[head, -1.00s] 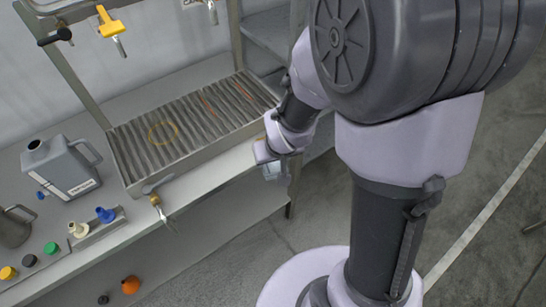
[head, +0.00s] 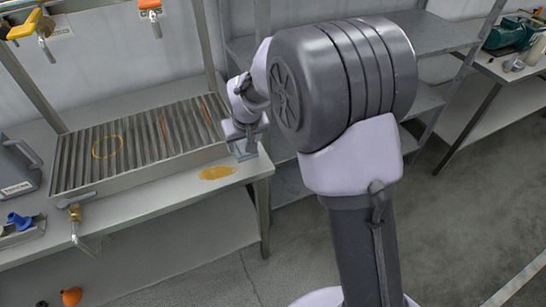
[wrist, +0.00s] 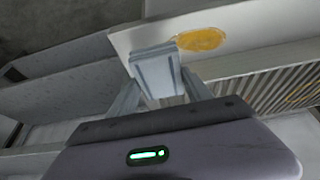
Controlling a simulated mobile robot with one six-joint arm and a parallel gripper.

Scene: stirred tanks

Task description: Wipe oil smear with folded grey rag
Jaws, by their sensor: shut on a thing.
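An amber oil smear (head: 216,172) lies on the pale front ledge of the bench, near its right end. The smear also shows in the wrist view (wrist: 201,39), just right of the far end of the held thing. My gripper (head: 243,141) is right of the smear in the head view, by the bench's right corner. It is shut on a folded grey rag (wrist: 156,72), a flat block between the two fingers in the wrist view. The rag looks apart from the smear; whether it touches the ledge I cannot tell.
A ribbed drain tray (head: 75,187) fills the bench behind the smear, with a yellow ring (head: 107,146) on it. A grey jug (head: 15,168) stands far left. Grey shelving (head: 425,97) is behind my arm.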

